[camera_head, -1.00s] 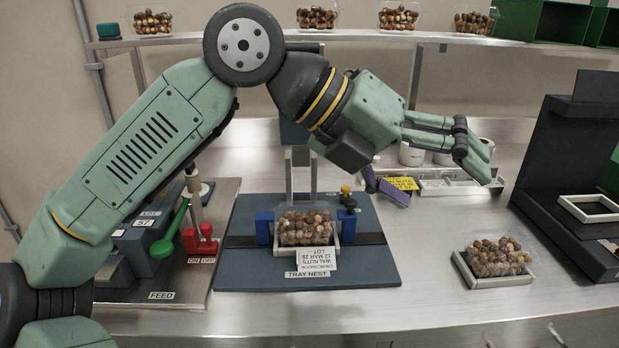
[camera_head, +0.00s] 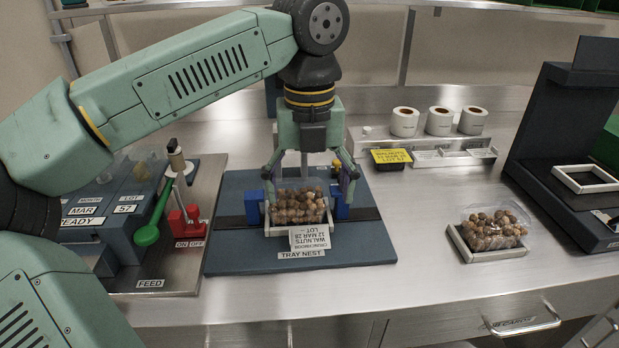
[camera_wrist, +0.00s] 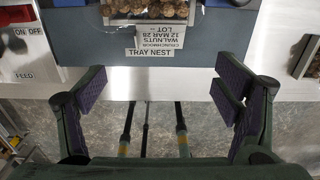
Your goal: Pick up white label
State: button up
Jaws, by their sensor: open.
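The white label (camera_head: 310,240) has upside-down print with "WALNUTS" and "12 MAR 28". It is at the front of the walnut-filled clear tray (camera_head: 299,208) in the tray nest (camera_head: 350,255). It also shows at the top of the wrist view (camera_wrist: 160,36), just above the "TRAY NEST" plate. My gripper (camera_head: 309,180) points down over the nest, fingers spread wide, with the tray appearing below and between them. In the wrist view my open fingers (camera_wrist: 166,92) have nothing between them. The label is beyond them there. Whether it is stuck to the tray I cannot tell.
Blue blocks (camera_head: 254,205) flank the tray. A green-handled lever (camera_head: 148,234) and red switch (camera_head: 187,222) stand left. Another walnut tray (camera_head: 494,230) sits right. The counter's front is clear.

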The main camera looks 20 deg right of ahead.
aim_at(310, 244)
notch_tip(310, 244, down, 9)
jog(key=shift+f+p, duration=0.2)
jog(key=shift+p, duration=0.55)
jog(key=shift+c, duration=0.3)
jog(key=c, duration=1.1)
jog(key=shift+s, duration=0.15)
jog(key=shift+c, duration=0.2)
